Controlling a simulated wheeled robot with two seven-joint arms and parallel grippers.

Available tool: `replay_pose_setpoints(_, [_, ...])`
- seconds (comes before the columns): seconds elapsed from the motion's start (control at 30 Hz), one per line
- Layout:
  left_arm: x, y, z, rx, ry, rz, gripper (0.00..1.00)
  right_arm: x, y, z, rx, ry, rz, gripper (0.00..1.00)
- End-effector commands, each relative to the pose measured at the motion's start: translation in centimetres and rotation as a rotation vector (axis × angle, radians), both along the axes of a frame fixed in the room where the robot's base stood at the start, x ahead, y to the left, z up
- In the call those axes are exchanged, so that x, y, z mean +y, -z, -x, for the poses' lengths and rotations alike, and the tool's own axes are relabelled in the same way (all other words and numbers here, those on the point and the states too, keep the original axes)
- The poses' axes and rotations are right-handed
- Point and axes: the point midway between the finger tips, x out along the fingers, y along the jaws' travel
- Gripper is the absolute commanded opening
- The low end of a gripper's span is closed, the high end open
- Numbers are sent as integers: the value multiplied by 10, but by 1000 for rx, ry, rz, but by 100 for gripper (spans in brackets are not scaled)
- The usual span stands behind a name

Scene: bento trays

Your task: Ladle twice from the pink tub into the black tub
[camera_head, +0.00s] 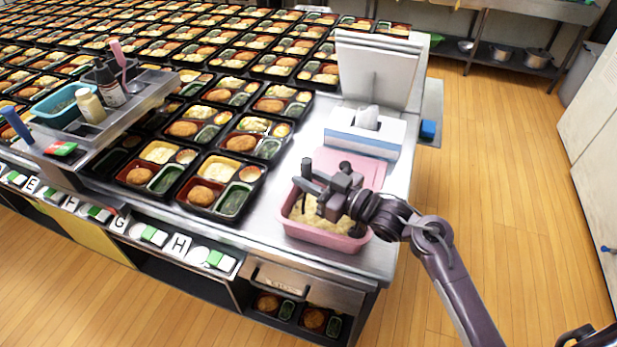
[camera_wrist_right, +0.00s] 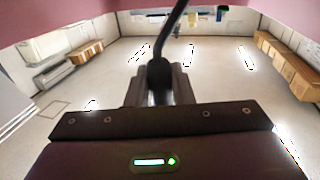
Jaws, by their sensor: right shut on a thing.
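The pink tub (camera_head: 325,239) stands on the steel counter near its front right corner and holds a pale yellow, lumpy food (camera_head: 304,213). My right gripper (camera_head: 327,190) is over the tub, shut on a dark ladle handle. In the right wrist view the black handle (camera_wrist_right: 172,35) rises from between the fingers (camera_wrist_right: 158,85). The ladle's bowl is hidden, so I cannot tell whether it touches or carries food. I cannot make out a black tub apart from the black bento trays (camera_head: 207,212). My left gripper is not in view.
A pink lid-like piece (camera_head: 352,166) lies behind the tub. A blue-and-white tissue box (camera_head: 365,133) and a white upright panel (camera_head: 377,75) stand further back. Bento trays with food crowd the counter to the left. A raised shelf holds a teal bin (camera_head: 62,103) and bottles.

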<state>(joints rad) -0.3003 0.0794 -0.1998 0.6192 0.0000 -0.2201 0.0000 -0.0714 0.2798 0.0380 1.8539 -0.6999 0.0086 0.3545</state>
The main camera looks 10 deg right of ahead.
Motion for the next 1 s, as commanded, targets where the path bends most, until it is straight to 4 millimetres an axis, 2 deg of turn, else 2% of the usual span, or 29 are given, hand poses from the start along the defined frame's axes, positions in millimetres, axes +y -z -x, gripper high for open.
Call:
replay_pose_setpoints(0.27, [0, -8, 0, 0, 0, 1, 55, 0, -9, 0, -1, 0, 0, 0])
replay_pose_setpoints(1.0, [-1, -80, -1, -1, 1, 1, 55, 0, -84, 0, -1, 0, 0, 0])
